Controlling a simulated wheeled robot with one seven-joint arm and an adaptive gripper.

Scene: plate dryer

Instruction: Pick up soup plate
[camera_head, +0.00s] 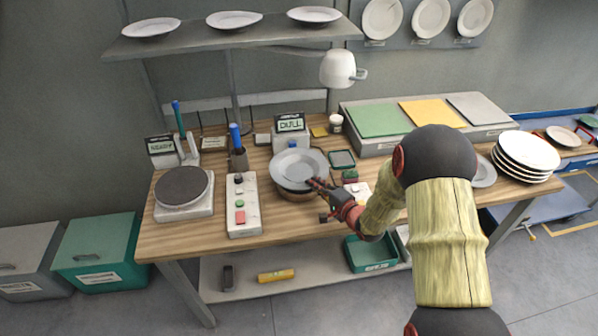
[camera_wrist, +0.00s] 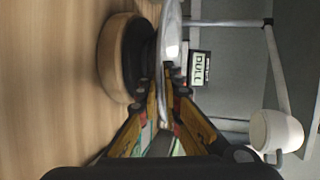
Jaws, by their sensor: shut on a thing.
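The grey soup plate (camera_head: 298,167) is over a round wooden-sided stand (camera_head: 290,194) on the bench. My gripper (camera_head: 318,185) is at the plate's front right rim, shut on it. In the wrist view the plate (camera_wrist: 171,35) shows edge-on, with its rim between the two fingers of my gripper (camera_wrist: 162,92). The round stand (camera_wrist: 116,58), with a dark top, is beside the plate there. The plate looks a little apart from the stand in the wrist view. I cannot tell from the head view whether they touch.
A box with a "DULL" display (camera_head: 291,124) stands behind the plate. A control panel (camera_head: 241,205) and a round dark hotplate (camera_head: 183,187) are to the left. Stacked plates (camera_head: 525,157) stand at the right. A white lamp (camera_head: 338,68) hangs above the bench (camera_head: 270,232).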

